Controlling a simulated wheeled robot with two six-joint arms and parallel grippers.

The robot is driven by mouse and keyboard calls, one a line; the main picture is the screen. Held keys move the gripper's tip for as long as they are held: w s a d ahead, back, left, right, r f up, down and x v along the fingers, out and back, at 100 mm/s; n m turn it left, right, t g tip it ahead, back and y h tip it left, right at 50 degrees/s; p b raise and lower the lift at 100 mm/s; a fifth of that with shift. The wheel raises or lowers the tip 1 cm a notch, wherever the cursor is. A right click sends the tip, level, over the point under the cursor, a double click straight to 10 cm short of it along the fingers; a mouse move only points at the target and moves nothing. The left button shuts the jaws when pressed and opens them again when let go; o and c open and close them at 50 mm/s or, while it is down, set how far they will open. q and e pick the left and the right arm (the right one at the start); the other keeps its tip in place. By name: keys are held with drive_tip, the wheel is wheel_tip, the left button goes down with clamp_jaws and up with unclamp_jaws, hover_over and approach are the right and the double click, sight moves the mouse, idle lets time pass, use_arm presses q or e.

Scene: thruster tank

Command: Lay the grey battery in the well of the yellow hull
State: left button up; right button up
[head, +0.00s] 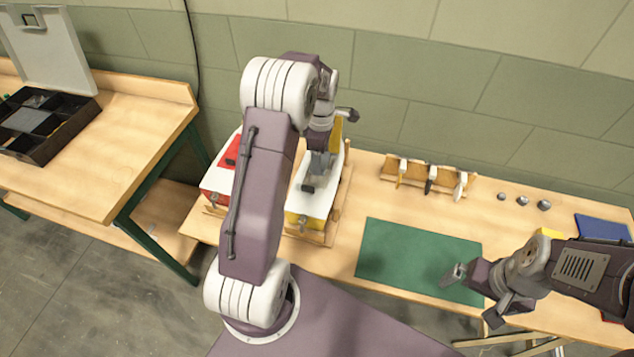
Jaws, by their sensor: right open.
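The yellow hull (304,212), white-topped with a yellow end, sits on a wooden cradle at the back left of the workbench. My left arm reaches over it, and my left gripper (318,172) points down at the hull's well. I cannot make out the battery anywhere else. My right gripper (484,290) is open and empty above the front right edge of the green mat (405,255).
A red hull (217,181) stands left of the yellow one, partly behind my arm. A wooden rack (415,172) with several small parts, several metal balls (523,201) and a blue item (601,228) lie along the back right. A black compartment box (40,147) sits on the left table.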

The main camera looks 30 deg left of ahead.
use_arm(q)
drive_tip(key=f, duration=0.5)
drive_tip(key=shift+a, duration=0.2)
drive_tip(key=shift+d+f, duration=0.1)
drive_tip(key=shift+f, duration=1.9)
drive_tip(key=o, duration=1.5)
drive_tip(key=shift+f, duration=0.1)
